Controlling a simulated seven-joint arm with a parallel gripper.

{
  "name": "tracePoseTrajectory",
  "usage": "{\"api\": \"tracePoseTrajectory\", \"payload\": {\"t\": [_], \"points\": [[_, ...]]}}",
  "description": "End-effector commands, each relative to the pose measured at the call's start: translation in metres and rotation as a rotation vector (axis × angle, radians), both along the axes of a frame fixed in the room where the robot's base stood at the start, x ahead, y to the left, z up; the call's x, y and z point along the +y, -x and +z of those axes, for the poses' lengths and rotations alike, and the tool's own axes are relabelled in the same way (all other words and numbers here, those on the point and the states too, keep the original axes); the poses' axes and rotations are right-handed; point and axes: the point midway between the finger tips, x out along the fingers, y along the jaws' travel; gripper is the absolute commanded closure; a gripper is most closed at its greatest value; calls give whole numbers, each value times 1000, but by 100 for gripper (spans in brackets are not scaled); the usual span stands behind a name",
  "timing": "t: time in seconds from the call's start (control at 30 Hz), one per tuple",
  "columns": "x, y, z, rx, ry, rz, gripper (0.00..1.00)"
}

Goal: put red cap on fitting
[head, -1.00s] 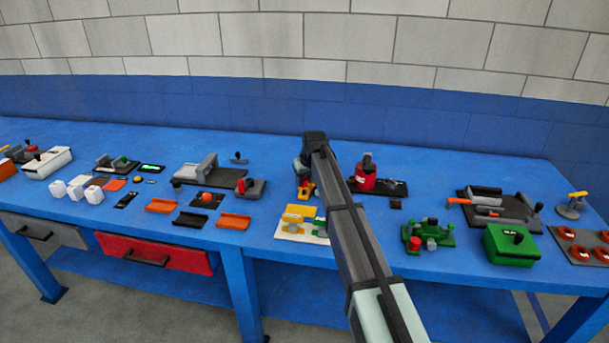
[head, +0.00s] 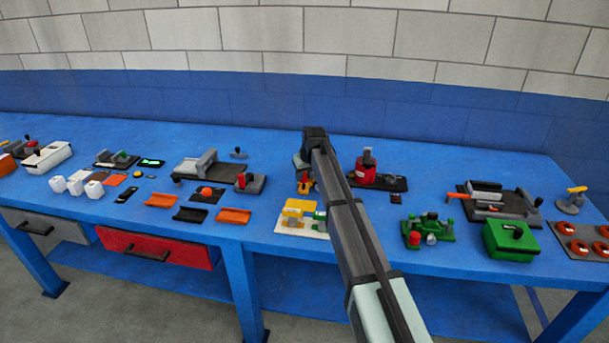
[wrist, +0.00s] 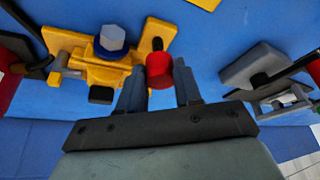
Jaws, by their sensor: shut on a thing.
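My gripper (wrist: 159,88) is shut on a red cap (wrist: 159,70), held between its fingertips in the wrist view. A yellow fixture (wrist: 85,67) lies just beyond, on the blue bench. On it stands a fitting with a grey hexagonal top and blue collar (wrist: 111,40), to the left of the cap in the picture. The cap overlaps the fixture's right end in this view; I cannot tell whether they touch. In the head view my arm hides most of this spot; a little red and yellow (head: 304,186) shows beside my wrist.
A grey fixture (wrist: 258,65) stands right of my gripper in the wrist view. In the head view, a red canister (head: 365,172) stands right of my arm, and a board with yellow blocks (head: 298,224) lies in front. Green fixtures (head: 510,242) are farther right.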

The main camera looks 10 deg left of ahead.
Motion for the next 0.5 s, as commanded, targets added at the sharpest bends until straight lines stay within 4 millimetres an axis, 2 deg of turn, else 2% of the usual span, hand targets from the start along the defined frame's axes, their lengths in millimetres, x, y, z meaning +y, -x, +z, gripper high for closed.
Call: {"api": "tracePoseTrajectory", "payload": {"t": [0.5], "points": [[0, 0, -11, -1, -1, 0, 96]]}}
